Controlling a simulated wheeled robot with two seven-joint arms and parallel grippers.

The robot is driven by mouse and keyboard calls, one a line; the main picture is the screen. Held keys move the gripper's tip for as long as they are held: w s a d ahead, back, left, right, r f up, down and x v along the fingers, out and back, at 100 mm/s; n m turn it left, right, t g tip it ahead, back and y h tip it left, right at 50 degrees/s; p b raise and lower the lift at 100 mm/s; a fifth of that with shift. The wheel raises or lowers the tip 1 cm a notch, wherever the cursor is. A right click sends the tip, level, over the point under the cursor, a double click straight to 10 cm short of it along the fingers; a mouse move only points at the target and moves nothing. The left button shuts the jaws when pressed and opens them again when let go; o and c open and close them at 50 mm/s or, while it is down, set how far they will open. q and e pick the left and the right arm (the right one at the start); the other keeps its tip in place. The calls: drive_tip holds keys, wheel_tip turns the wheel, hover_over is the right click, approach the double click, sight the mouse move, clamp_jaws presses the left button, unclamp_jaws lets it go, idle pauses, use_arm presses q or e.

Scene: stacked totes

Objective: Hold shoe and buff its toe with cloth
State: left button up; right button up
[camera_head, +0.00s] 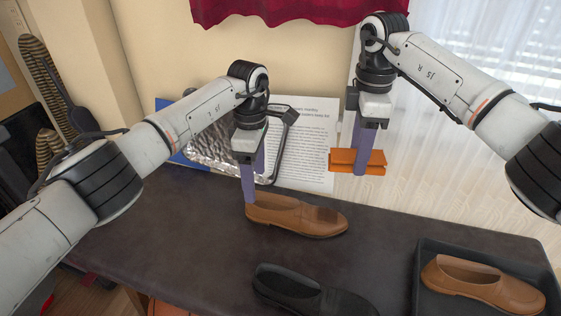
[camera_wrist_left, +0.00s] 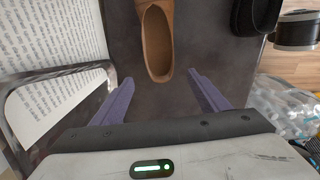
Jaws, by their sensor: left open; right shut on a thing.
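A brown shoe (camera_head: 290,216) lies upright on the dark table, its toe to the right, with a darker patch on the toe. My left gripper (camera_head: 253,192) is open at the shoe's heel end. In the left wrist view, the shoe's heel (camera_wrist_left: 158,70) lies ahead and between the two spread purple fingers (camera_wrist_left: 160,88); contact cannot be told. My right gripper (camera_head: 359,172) is shut on the orange folded cloth (camera_head: 343,160), held up to the right of and beyond the shoe's toe, apart from it.
A black shoe (camera_head: 290,290) lies at the table's front. Another brown shoe (camera_head: 484,284) sits in a dark tray (camera_head: 430,262) at right. A printed sheet (camera_head: 312,170) and crinkled foil (camera_head: 205,150) are behind. The table between brown shoe and tray is clear.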

use_arm(q)
wheel_tip(320, 180, down, 9)
drive_tip(key=shift+s+f, duration=0.15)
idle(0.4)
drive_tip(key=c, duration=1.3)
use_arm(e)
drive_tip(key=m+y, duration=0.1)
drive_tip(key=y, duration=0.1)
approach(341, 219)
drive_tip(key=shift+a+f, duration=0.15)
drive_tip(key=shift+f, duration=0.9)
drive_tip(key=shift+a+f, duration=0.15)
drive_tip(key=shift+f, duration=0.9)
